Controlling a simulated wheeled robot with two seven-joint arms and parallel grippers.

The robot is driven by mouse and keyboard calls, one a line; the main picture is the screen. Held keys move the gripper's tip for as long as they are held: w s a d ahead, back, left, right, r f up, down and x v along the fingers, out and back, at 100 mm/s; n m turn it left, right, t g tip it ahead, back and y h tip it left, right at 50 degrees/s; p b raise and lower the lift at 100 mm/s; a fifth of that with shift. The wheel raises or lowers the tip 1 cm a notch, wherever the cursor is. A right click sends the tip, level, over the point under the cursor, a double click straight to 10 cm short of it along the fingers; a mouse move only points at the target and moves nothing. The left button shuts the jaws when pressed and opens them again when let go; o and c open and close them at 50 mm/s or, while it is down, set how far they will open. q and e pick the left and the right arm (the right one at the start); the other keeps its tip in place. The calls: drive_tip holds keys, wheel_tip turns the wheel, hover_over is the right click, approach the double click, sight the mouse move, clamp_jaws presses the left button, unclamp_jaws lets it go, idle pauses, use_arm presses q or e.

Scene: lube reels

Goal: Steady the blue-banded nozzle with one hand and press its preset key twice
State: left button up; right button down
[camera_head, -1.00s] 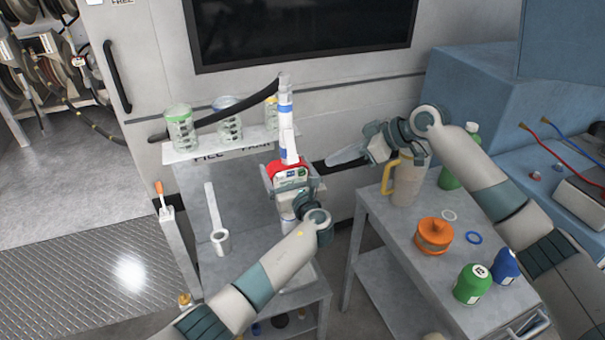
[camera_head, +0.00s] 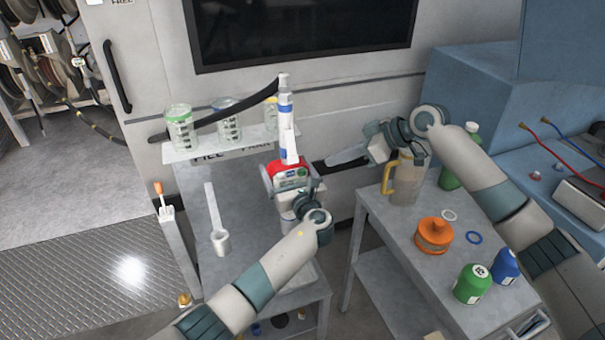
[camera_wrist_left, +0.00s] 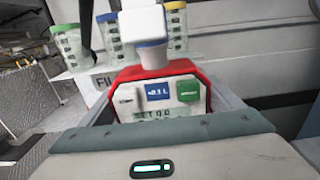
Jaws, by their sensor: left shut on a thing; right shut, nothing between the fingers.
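The blue-banded nozzle has a white spout (camera_head: 286,115) with blue bands and a red-rimmed head (camera_head: 290,172). It stands nearly upright at the back of the grey stand. My left gripper (camera_head: 288,184) is shut on the nozzle, fingers on either side of its head. In the left wrist view, the red head (camera_wrist_left: 165,70) carries a blue key (camera_wrist_left: 157,92) marked about +0.1 L, a green key (camera_wrist_left: 189,91) and a pale key (camera_wrist_left: 128,97). A display below is partly hidden by my gripper. My right gripper (camera_head: 345,158) is shut and empty, right of the nozzle and apart from it.
Several clear jars (camera_head: 180,127) stand on a white shelf behind. A black hose (camera_head: 215,118) runs to the spout. A jug (camera_head: 405,180) stands under my right wrist on the right table (camera_head: 395,235), near an orange pot (camera_head: 434,234) and bottles.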

sight(302, 172)
idle(0.8)
drive_tip(key=shift+s+a+r+n+g+h, duration=0.2)
drive_tip(key=shift+r+n+h, duration=0.3)
drive_tip(key=shift+n, duration=0.8)
drive_tip(key=shift+s+d+r+n+g+h, duration=0.1)
drive_tip(key=shift+s+r+n+h, duration=0.25)
drive_tip(key=shift+n, duration=0.95)
drive_tip(key=shift+s+a+r+n+g+h, duration=0.15)
drive_tip(key=shift+r+n+h, duration=0.45)
drive_tip(key=shift+n, duration=0.7)
drive_tip(key=shift+f, duration=0.1)
drive_tip(key=x, duration=1)
drive_tip(key=shift+w, duration=0.1)
